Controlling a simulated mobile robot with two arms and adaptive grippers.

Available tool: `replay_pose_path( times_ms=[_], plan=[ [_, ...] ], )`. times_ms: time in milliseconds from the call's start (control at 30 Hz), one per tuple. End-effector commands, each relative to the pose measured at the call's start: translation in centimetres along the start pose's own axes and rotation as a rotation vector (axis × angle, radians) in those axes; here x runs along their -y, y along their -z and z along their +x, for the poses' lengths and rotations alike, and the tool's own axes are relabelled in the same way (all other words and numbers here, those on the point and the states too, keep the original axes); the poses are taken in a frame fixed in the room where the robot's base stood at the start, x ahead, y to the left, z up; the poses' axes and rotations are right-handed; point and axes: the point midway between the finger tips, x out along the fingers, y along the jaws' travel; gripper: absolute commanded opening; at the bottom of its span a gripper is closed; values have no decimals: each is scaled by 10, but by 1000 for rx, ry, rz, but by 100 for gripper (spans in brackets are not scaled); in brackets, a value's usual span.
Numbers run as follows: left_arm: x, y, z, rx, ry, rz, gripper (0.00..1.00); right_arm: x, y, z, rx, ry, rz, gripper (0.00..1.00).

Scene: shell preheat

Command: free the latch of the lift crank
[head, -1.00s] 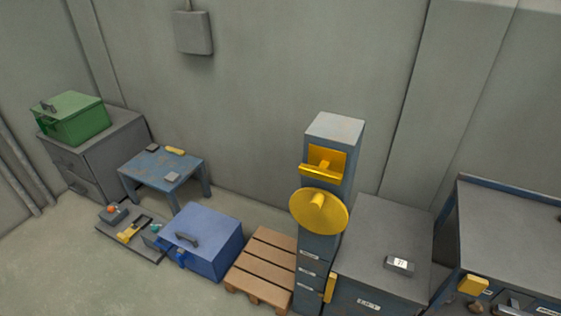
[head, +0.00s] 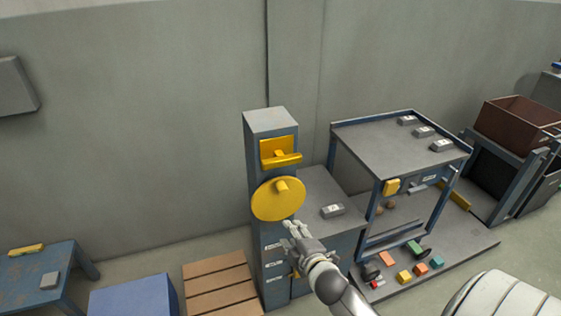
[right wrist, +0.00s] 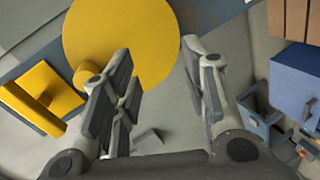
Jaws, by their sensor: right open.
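A blue-grey column (head: 270,125) stands against the wall. A round yellow disc (head: 268,205) with a short knob (head: 283,186), which looks like the crank, is on its front. Above it is a yellow plate with a bar-like lever (head: 287,160); I cannot tell which part is the latch. My right gripper (head: 295,228) is open and empty, just below and right of the disc in the head view. In the right wrist view the open fingers (right wrist: 160,85) are apart, with the disc (right wrist: 125,35) beyond them and the lever plate (right wrist: 30,98) at the left. My left gripper is not in view.
A grey-topped cabinet (head: 312,190) with a small labelled block (head: 332,210) adjoins the column. A blue-framed bench (head: 375,145) stands to the right, with coloured blocks below. A wooden pallet (head: 215,285) and a blue box (head: 133,297) are at lower left.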

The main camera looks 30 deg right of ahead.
Motion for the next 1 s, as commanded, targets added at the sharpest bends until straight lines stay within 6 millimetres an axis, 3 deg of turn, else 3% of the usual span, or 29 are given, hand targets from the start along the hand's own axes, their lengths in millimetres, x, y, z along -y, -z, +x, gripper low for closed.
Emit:
replay_pose_path(
  times_ms=[33, 100, 200, 300, 433, 533, 1000],
  plan=[
    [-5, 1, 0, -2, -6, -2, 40, -38, 8, -8, -13, -71, -50, 41],
    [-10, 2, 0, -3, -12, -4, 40, -80, 17, -20, -22, -153, -115, 41],
    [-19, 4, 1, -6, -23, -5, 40, -126, 28, -37, -26, -246, -184, 41],
    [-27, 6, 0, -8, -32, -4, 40, -153, 34, -50, -26, -304, -229, 41],
    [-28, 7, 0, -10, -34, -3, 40, -169, 38, -55, -24, -336, -253, 41],
    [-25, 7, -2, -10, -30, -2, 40, -173, 39, -49, -23, -339, -255, 41],
    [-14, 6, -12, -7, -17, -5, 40, -197, 44, 23, -24, -337, -252, 41]
  ],
)
